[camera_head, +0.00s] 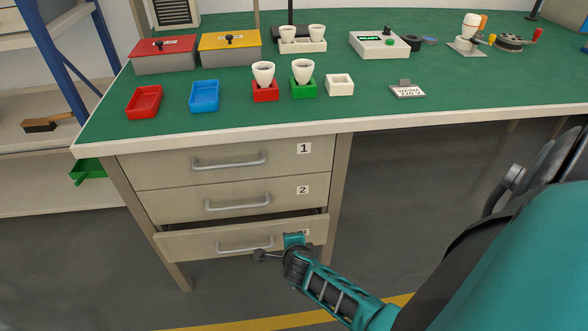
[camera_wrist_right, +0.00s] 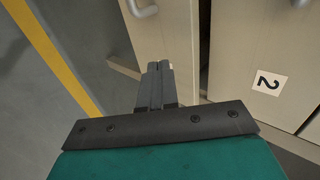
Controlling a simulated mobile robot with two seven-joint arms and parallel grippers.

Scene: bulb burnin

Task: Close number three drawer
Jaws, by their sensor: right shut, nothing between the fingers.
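The number three drawer (camera_head: 190,244) is the lowest of the stacked drawers under the bench in the head view. It stands partly open, with a dark gap above its front. Its label is mostly hidden by my right arm. My right gripper (camera_head: 262,255) is at the drawer's front, near the right end of its handle (camera_head: 240,247). In the right wrist view the gripper (camera_wrist_right: 158,72) is shut and empty, its fingertips over the drawer front (camera_wrist_right: 165,35). I cannot tell whether they touch it. My left gripper is not in view.
Drawer two (camera_head: 285,203) and drawer one (camera_head: 280,160) above are shut. The green bench top (camera_head: 220,130) holds bins, small trays, bulbs in holders and devices. A shelf (camera_head: 40,150) stands at left. Open floor lies below and right.

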